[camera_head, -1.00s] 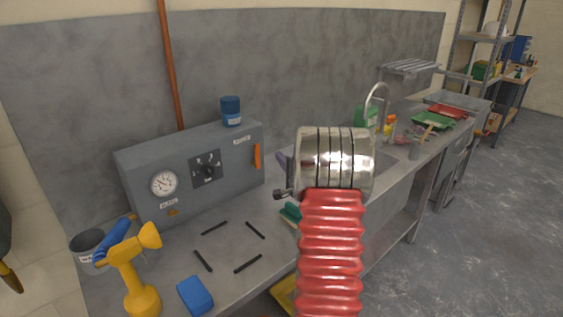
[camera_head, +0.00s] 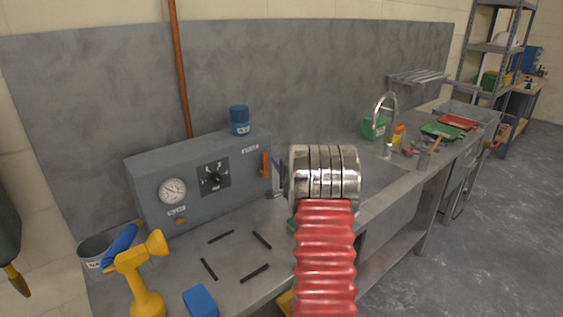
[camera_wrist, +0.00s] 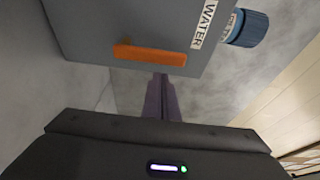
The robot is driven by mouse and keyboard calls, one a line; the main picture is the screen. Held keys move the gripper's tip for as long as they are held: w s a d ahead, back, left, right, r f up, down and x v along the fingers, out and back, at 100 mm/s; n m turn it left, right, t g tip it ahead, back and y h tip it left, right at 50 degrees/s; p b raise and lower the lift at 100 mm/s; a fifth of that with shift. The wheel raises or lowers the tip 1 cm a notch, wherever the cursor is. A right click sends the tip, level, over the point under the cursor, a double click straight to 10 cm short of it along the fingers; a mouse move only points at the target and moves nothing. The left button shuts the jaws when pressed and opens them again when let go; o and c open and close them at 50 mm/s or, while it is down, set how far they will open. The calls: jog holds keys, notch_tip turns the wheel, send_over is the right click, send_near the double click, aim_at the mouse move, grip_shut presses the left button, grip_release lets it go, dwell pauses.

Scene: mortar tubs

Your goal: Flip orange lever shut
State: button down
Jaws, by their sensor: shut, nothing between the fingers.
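The orange lever (camera_head: 265,164) stands upright at the right end of the grey control box's (camera_head: 150,200) front, below a small white label. In the wrist view the lever (camera_wrist: 150,54) lies across the picture beside the word WATER. My gripper (camera_wrist: 160,82) is shut and empty, its purple-grey fingers together. The fingertips point at the box just off the lever's edge; I cannot tell whether they touch. In the head view my gripper (camera_head: 277,170) shows as a sliver right of the lever, mostly hidden behind my steel wrist.
A blue jar (camera_head: 239,121) stands on the box. Black strips (camera_head: 221,236), a blue block (camera_head: 201,301) and a yellow tool (camera_head: 146,285) are on the bench. The sink tap (camera_head: 386,115) rises at right.

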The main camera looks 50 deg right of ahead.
jog(key=shift+a, duration=0.65)
jog(key=shift+d, duration=0.1)
